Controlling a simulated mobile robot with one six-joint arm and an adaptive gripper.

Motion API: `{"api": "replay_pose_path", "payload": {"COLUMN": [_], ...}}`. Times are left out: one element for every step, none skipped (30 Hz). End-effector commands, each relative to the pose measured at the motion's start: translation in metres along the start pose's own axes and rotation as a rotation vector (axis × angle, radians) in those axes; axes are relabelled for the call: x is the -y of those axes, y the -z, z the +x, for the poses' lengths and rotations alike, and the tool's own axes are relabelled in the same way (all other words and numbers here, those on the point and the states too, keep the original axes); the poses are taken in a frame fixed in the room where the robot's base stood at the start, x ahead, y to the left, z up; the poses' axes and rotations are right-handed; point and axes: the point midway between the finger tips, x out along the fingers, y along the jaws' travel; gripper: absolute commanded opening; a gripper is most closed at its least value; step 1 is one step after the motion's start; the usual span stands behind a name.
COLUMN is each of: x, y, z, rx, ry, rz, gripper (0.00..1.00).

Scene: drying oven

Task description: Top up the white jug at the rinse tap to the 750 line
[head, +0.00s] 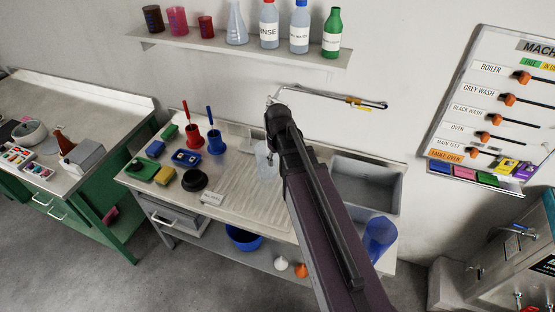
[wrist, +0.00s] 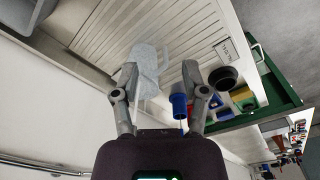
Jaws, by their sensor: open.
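The white jug (wrist: 150,66), pale and see-through, stands on the ribbed drainboard. In the head view the jug (head: 263,160) shows just left of my arm, which partly covers that area. My gripper (wrist: 160,70) is open, with its fingers spread; the jug shows between the fingertips, nearer the left one. I cannot tell whether the finger touches it. The jug's 750 line and water level are too small to read. A long-spouted tap (head: 320,94) with an orange part is on the wall above the bench, behind the end of my arm.
A grey sink (head: 366,186) is to the right of the drainboard (head: 262,205). A red funnel-like holder (head: 193,138), a blue one (head: 216,143) and a black round piece (head: 195,180) stand on the left. A shelf (head: 250,47) with bottles hangs above. A blue container (head: 379,238) is below right.

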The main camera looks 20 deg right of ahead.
Motion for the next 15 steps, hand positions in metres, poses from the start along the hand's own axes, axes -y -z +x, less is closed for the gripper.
{"api": "replay_pose_path", "payload": {"x": [0.000, 0.000, 0.000, 0.000, 0.000, 0.000, 0.000, 0.000, 0.000, 0.000, -0.001, -0.001, -0.001, -0.002, -0.002], "y": [0.000, 0.000, 0.000, 0.000, 0.000, 0.001, 0.001, 0.002, 0.003, 0.004, 0.005, 0.007, 0.009, 0.010, 0.013], "z": [0.000, 0.000, 0.000, 0.000, 0.000, -0.001, -0.001, -0.002, -0.003, -0.005, -0.006, -0.009, -0.011, -0.013, -0.016], "rx": [0.000, 0.000, 0.000, 0.000, 0.000, 0.000, 0.000, 0.000, 0.000, 0.000, 0.000, 0.000, 0.001, 0.002, 0.004], "ry": [0.000, 0.000, 0.000, 0.000, -0.001, -0.003, -0.005, -0.008, -0.014, -0.020, -0.028, -0.041, -0.051, -0.064, -0.083], "rz": [0.000, 0.000, 0.000, -0.001, -0.002, -0.007, -0.012, -0.020, -0.035, -0.051, -0.069, -0.099, -0.127, -0.156, -0.202], "gripper": [0.57, 0.57, 0.51, 0.42, 0.33, 0.22, 0.13, 0.04, 0.00, 0.00, 0.00, 0.00, 0.00, 0.00, 0.00]}}
